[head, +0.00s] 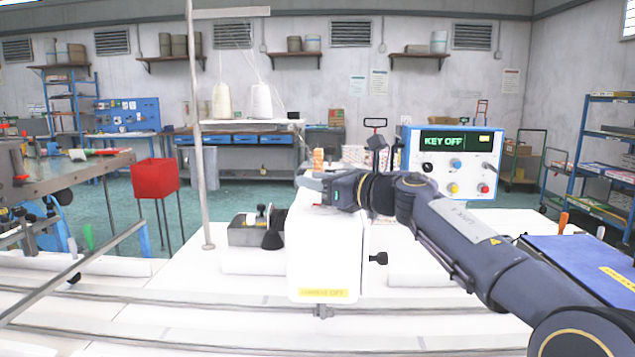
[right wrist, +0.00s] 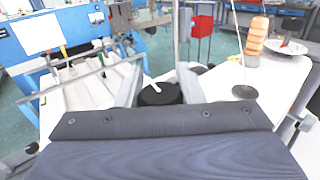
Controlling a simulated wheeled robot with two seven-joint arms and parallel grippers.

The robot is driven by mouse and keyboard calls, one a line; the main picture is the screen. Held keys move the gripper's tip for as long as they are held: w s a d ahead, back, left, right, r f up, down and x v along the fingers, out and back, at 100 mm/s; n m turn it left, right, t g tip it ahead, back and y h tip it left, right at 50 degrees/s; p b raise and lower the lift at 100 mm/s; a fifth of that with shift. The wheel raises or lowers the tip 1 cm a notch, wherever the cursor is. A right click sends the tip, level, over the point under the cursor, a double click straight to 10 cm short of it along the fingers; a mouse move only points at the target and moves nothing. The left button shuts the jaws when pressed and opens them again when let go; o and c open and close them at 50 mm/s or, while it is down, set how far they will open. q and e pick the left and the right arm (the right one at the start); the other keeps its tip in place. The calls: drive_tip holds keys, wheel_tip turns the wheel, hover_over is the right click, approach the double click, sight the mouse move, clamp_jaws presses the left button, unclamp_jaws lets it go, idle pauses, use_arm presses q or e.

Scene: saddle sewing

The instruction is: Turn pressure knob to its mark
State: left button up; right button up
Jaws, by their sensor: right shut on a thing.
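The pressure knob (right wrist: 160,94) shows in the right wrist view as a round black knob with a white pointer line on its top. It sits between the two fingers of my right gripper (right wrist: 160,90), which is shut on it. In the head view my right gripper (head: 312,183) reaches from the right to the top of the white sewing machine head (head: 327,255). The knob is hidden by the gripper there. I cannot make out the knob's mark in either view. My left gripper is not in view.
A control box (head: 452,160) reading "KEY OFF" stands behind my right arm. A metal post (head: 199,130) rises left of the machine head. A small metal unit (head: 252,233) sits beside it.

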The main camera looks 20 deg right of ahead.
drive_tip(key=o, duration=1)
drive_tip(key=v, duration=0.8)
drive_tip(key=shift+b, duration=0.3)
drive_tip(key=shift+w, duration=0.1)
